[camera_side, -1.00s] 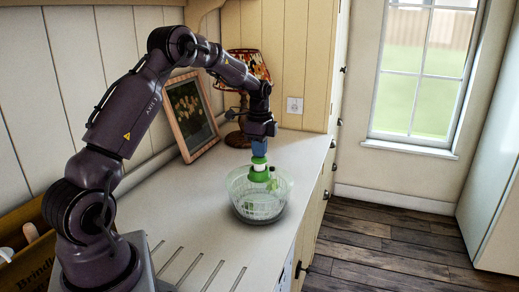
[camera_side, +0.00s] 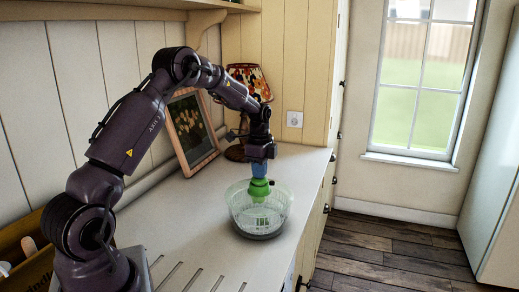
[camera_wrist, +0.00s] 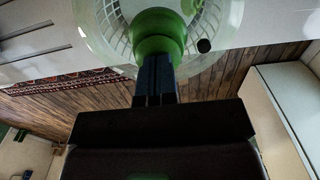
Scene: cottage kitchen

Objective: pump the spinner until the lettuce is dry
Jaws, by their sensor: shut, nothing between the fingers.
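The salad spinner (camera_side: 278,212) stands upright on the counter, a clear bowl with a pale basket and a dark base. Its green pump knob (camera_side: 259,188) sits low in the middle of the lid. My gripper (camera_side: 259,175) is shut and empty, its blue fingertips on top of the knob. Green shows through the bowl wall, but I cannot clearly tell lettuce from spinner parts.
A framed picture (camera_side: 190,130) leans on the wall, with a patterned lamp (camera_side: 247,80) beside it. A wooden box (camera_side: 28,258) is at the lower left. The counter (camera_side: 180,225) around the spinner is clear; its edge is close on the right.

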